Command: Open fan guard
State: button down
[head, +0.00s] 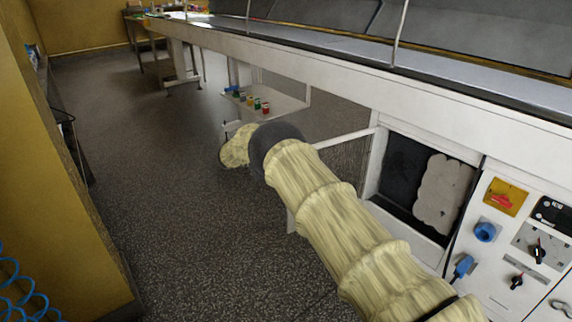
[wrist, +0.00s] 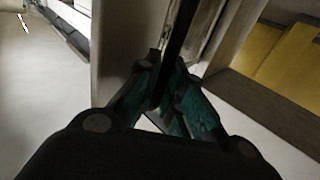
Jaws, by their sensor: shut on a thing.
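The fan guard (head: 345,158) is a mesh panel with a white top bar. In the head view it stands out at an angle from the machine's side, beside a dark square opening (head: 398,168). My covered arm hides its lower left part. In the wrist view my gripper (wrist: 168,78) has its green fingers closed around a dark upright bar (wrist: 181,30), which looks like part of the guard's edge. The exact contact is dark and partly hidden. In the head view my gripper is hidden behind my arm's end.
Right of the opening is a control panel (head: 520,245) with knobs and blue plugs. A low shelf (head: 290,103) with small coloured items stands beyond my arm. A yellow wall (head: 60,190) bounds the left. The dark speckled floor (head: 165,190) between is clear.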

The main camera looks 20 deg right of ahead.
jog(key=shift+w+d, duration=0.1)
jog(key=shift+w, duration=0.35)
jog(key=c, duration=1.5)
grip_release()
